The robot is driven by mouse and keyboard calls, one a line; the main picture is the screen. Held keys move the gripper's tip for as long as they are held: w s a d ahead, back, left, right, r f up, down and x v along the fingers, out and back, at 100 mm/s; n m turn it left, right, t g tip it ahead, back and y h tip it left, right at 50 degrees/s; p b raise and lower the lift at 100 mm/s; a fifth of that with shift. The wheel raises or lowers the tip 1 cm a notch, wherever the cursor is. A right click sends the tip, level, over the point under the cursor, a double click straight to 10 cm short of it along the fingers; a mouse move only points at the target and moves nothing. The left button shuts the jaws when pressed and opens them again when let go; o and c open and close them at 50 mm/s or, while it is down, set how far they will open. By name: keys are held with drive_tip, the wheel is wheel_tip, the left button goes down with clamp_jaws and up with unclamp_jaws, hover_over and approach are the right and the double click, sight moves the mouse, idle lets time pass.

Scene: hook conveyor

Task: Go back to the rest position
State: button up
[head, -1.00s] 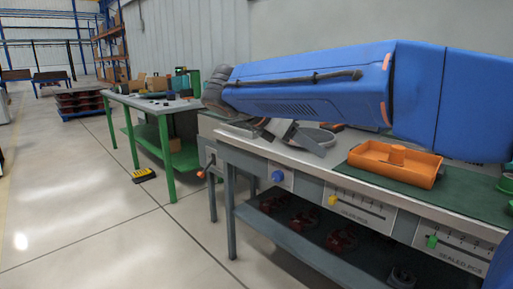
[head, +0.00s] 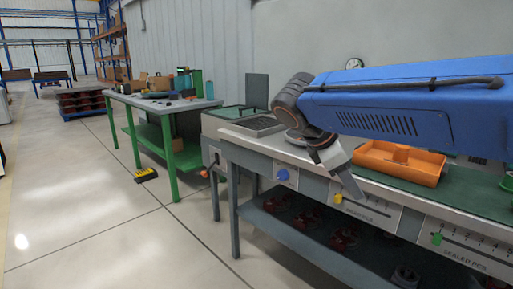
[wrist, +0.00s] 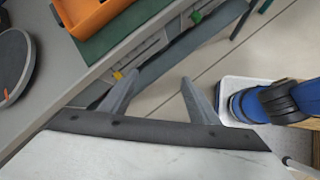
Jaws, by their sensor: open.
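My gripper (head: 349,181) hangs at the end of my blue arm, in front of the workbench (head: 237,146) edge in the head view. In the wrist view my gripper (wrist: 152,86) shows two grey fingers spread apart with nothing between them. The fingers point past the bench's front edge, over its front panel and the floor. An orange tray (head: 425,168) lies on the green mat to the right of my gripper, apart from it. The tray also shows in the wrist view (wrist: 92,12) at the top left.
A round grey plate (wrist: 14,62) lies on the bench. A green table (head: 178,105) with tools stands further left, with a yellow-black object (head: 146,175) on the floor by it. A lower shelf (head: 290,232) holds several dark red parts. The floor at left is clear.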

drive_tip(key=s+d+f+m+t+y, duration=0.1)
drive_tip(key=s+d+f+m+y, duration=0.2)
drive_tip(key=s+f+m, duration=0.5)
drive_tip(key=s+d+f+m+y, duration=0.3)
drive_tip(key=s+f+m+y, duration=0.1)
drive_tip(key=s+f+m, duration=0.5)
drive_tip(key=shift+s+f+t, duration=0.4)
drive_tip(key=shift+s+f, duration=0.45)
drive_tip(key=shift+s, duration=0.2)
